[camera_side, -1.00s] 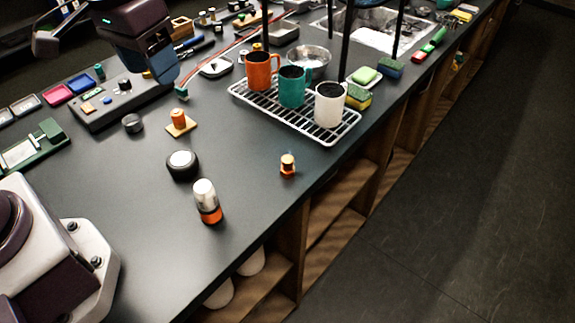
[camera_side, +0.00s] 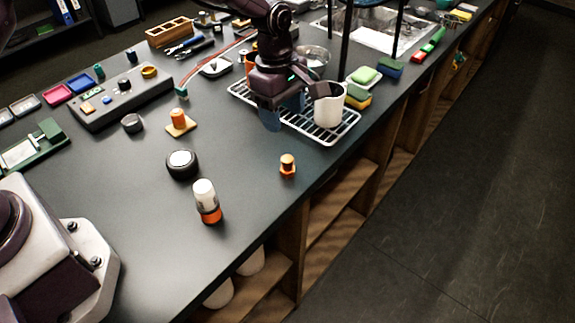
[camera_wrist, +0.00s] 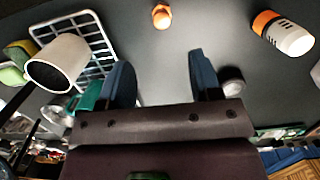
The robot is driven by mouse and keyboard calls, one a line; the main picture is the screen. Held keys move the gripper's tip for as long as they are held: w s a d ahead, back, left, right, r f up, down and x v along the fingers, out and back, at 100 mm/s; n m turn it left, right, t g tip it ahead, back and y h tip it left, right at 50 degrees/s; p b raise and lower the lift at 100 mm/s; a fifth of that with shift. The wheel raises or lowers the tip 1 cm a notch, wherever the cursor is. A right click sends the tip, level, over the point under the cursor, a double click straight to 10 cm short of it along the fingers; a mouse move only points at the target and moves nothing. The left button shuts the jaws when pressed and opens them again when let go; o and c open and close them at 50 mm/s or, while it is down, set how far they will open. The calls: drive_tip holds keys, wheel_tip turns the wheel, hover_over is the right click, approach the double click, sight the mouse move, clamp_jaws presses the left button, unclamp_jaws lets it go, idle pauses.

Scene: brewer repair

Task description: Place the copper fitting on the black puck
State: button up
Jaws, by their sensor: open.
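The copper fitting (camera_side: 287,165) stands upright on the dark counter near its front edge, apart from everything else. It also shows at the top of the wrist view (camera_wrist: 161,16). The black puck (camera_side: 182,165), with a pale disc on its top, lies to the left of the fitting. In the wrist view a grey-topped round thing (camera_wrist: 232,82) beside the right finger looks like the puck. My gripper (camera_side: 283,112) is open and empty, above the counter beside the drying rack. Its blue fingers (camera_wrist: 160,62) are spread apart, with the fitting beyond the tips.
A wire rack (camera_side: 345,130) holds mugs, with the white mug (camera_side: 331,108) close to my gripper. My gripper hides the teal mug in the side view. A white and orange bottle (camera_side: 207,201) stands in front of the puck. The counter between fitting and puck is clear.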

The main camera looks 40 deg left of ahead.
sight(287, 159)
drive_tip(key=f, duration=0.8)
drive_tip(key=d+f, duration=0.1)
drive_tip(key=f, duration=0.3)
drive_tip(key=shift+s+d+f, duration=0.1)
drive_tip(key=shift+f, duration=0.05)
drive_tip(key=shift+c, duration=0.2)
clamp_jaws()
